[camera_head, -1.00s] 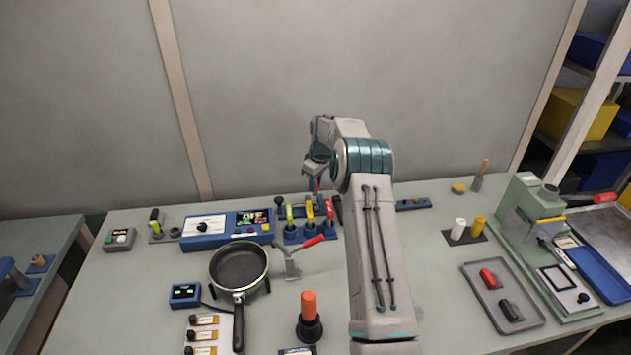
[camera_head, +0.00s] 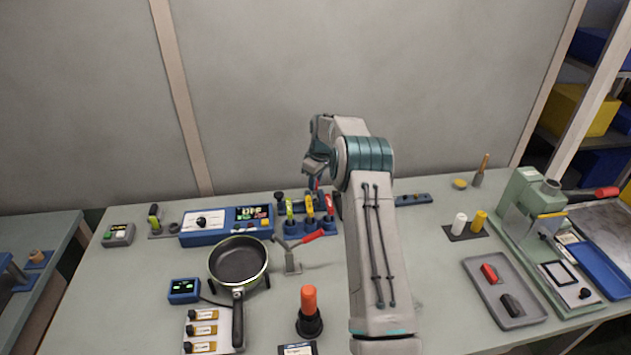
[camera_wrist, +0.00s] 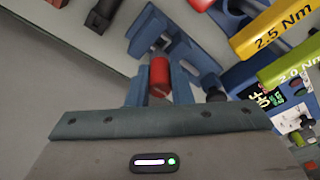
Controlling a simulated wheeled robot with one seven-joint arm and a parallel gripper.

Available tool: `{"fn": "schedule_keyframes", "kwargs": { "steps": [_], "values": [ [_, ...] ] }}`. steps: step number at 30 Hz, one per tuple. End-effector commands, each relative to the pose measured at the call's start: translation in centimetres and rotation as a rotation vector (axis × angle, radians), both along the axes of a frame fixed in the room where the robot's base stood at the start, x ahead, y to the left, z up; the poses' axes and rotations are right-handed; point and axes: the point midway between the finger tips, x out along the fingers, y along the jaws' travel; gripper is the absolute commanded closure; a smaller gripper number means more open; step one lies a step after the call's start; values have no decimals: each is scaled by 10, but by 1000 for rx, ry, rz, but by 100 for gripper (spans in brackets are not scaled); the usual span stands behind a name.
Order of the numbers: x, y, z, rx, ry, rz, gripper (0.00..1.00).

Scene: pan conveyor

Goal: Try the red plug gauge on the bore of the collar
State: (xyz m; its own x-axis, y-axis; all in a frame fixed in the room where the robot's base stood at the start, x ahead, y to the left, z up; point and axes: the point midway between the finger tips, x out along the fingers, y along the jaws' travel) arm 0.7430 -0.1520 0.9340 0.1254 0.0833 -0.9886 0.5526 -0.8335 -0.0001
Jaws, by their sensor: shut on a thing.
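My gripper (camera_wrist: 160,80) is shut on a short red cylinder (camera_wrist: 159,72), which I take to be the red plug gauge. Its red end shows between the blue fingers in the wrist view, and its lower part is hidden. In the head view my gripper (camera_head: 316,186) is small and partly covered by my own arm, behind the row of torque drivers. A touch of red shows there too. I cannot make out the collar or its bore for certain in either view, nor whether the gauge touches anything.
Torque drivers (camera_head: 309,206) stand in a blue rack close to my gripper; the yellow one (camera_wrist: 275,30) is very near in the wrist view. A grey tray (camera_head: 470,268) lies right.

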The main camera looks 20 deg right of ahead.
Motion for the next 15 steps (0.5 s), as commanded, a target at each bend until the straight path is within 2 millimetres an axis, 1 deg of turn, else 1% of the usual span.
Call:
{"fn": "schedule_keyframes", "kwargs": {
  "steps": [10,15],
  "values": [
    [0,0,0,0,0,0,99],
    [0,0,-3,0,0,0,99]
  ]
}}
